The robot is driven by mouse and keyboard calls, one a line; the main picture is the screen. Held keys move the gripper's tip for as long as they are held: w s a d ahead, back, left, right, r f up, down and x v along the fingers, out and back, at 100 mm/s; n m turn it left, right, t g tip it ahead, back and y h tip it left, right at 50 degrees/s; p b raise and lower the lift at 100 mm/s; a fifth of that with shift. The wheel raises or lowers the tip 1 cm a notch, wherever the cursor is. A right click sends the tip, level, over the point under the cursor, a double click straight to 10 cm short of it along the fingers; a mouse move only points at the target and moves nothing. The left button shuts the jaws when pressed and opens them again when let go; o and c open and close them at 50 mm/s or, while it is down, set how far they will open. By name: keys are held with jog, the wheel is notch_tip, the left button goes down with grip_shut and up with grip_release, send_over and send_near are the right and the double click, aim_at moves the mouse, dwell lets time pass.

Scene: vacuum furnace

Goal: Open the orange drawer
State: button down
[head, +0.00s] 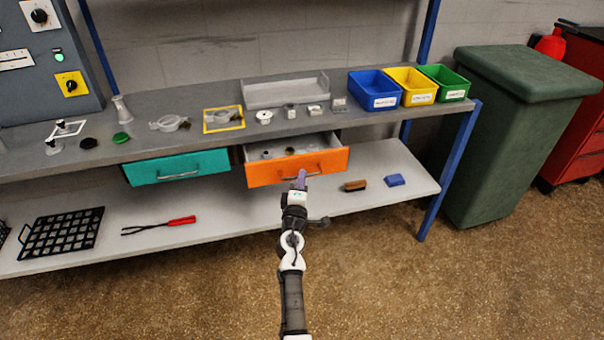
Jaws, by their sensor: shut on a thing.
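The orange drawer (270,174) hangs under the grey bench top and stands pulled out, with its inside showing. Several small grey and dark items lie in it. Its metal bar handle (311,172) is on the orange front. My gripper (301,175) is at the handle, in front of the drawer face, and is shut on it. The fingertips are small here, and my gripper hides part of the handle.
A teal drawer (177,168) beside it on the left is closed. The bench top (290,130) holds blue, yellow and green bins (443,84) and small parts. The lower shelf (230,215) holds a black rack, red-handled tongs and a brush. Open floor lies in front.

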jog(key=s+d, duration=0.2)
jog(key=s, duration=0.7)
jog(key=shift+d+p, duration=0.4)
jog(key=shift+p, duration=0.05)
jog(key=c, duration=1.5)
grip_release()
jog(key=shift+c, duration=0.2)
jog(key=shift+s+f, duration=0.1)
jog(key=shift+s, duration=0.05)
